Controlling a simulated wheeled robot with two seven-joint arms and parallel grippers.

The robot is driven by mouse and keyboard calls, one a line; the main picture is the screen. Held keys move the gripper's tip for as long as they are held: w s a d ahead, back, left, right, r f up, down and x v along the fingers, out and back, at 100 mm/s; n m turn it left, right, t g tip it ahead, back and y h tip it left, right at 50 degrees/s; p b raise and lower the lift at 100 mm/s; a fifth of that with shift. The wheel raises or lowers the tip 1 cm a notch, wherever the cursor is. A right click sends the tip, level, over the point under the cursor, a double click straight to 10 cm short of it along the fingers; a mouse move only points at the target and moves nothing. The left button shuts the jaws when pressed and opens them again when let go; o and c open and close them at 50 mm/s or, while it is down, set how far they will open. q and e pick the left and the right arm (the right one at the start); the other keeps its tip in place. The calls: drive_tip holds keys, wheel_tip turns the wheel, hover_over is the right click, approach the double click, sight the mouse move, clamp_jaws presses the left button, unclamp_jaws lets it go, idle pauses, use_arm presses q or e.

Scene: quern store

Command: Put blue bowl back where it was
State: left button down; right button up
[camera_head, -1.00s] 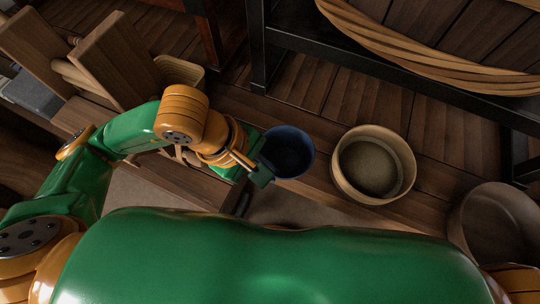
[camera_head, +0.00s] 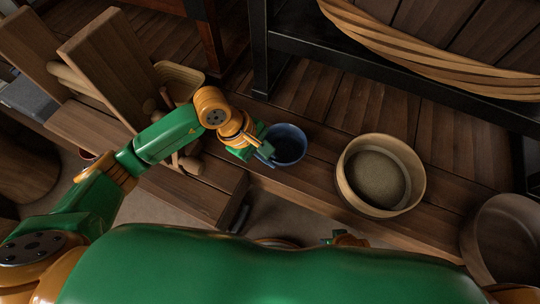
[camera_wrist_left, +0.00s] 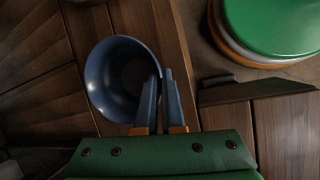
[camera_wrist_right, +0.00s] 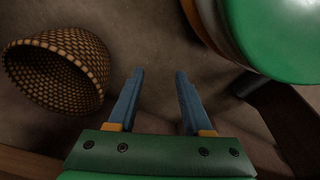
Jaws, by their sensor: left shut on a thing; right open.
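The blue bowl (camera_head: 288,147) is upright at the wooden bench in the head view, left of a round pale wooden tub. My left gripper (camera_head: 268,152) is shut on the bowl's near left rim. In the left wrist view the bowl (camera_wrist_left: 112,75) shows empty, with its rim between the fingertips of the left gripper (camera_wrist_left: 160,75). I cannot tell whether the bowl's base touches the bench. My right gripper (camera_wrist_right: 159,75) is open and empty above the floor in the right wrist view. Only a small part of it shows in the head view, past my body's edge.
The round wooden tub (camera_head: 381,176) stands on the bench (camera_head: 320,172) right of the bowl. A brown bowl (camera_head: 505,235) is at the far right. Wooden boards (camera_head: 118,65) stand at the left. A woven basket (camera_wrist_right: 58,70) lies left of my right gripper. Bare planks lie behind the bowl.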

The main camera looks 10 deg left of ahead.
use_arm(q)
drive_tip(key=c, duration=1)
unclamp_jaws()
drive_tip(key=shift+r, duration=0.25)
drive_tip(key=p+v, duration=0.2)
drive_tip(key=v, duration=0.5)
drive_tip(key=shift+a, duration=0.1)
use_arm(e)
drive_tip(key=shift+s+d+f, duration=0.3)
drive_tip(key=shift+s+f, duration=0.15)
drive_tip(key=shift+s, duration=0.15)
drive_tip(key=shift+s+d+f, duration=0.25)
drive_tip(key=shift+s+f, duration=0.15)
drive_tip(key=shift+s, duration=0.2)
